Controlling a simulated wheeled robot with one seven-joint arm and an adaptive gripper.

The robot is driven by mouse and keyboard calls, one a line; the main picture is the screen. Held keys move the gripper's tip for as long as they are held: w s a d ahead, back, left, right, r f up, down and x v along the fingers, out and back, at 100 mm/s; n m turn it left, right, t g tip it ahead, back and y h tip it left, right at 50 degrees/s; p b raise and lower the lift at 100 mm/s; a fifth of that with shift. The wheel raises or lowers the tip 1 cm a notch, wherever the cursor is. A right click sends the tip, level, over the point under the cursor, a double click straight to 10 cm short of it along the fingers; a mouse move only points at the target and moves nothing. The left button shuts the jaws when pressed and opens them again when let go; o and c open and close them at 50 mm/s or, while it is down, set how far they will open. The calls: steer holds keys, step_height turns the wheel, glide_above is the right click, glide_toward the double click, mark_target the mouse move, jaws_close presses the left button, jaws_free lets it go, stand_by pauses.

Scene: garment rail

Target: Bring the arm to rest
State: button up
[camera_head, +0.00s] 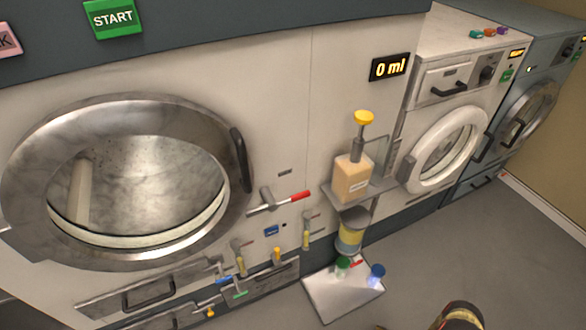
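My gripper's fingers do not show in the camera_head view. A dark rounded piece with a tan top (461,314) shows at the bottom edge, right of centre. It is cut off by the frame, and I cannot tell whether it belongs to my arm. Nothing in view shows what my gripper holds, if anything.
A large washer with a round glass door (130,190) fills the left. A soap pump bottle (352,178) stands on a bracket, above a layered cup (351,232) and a white tray (322,300) with coloured caps. Smaller machines (455,80) stand right. Grey floor (480,240) is open.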

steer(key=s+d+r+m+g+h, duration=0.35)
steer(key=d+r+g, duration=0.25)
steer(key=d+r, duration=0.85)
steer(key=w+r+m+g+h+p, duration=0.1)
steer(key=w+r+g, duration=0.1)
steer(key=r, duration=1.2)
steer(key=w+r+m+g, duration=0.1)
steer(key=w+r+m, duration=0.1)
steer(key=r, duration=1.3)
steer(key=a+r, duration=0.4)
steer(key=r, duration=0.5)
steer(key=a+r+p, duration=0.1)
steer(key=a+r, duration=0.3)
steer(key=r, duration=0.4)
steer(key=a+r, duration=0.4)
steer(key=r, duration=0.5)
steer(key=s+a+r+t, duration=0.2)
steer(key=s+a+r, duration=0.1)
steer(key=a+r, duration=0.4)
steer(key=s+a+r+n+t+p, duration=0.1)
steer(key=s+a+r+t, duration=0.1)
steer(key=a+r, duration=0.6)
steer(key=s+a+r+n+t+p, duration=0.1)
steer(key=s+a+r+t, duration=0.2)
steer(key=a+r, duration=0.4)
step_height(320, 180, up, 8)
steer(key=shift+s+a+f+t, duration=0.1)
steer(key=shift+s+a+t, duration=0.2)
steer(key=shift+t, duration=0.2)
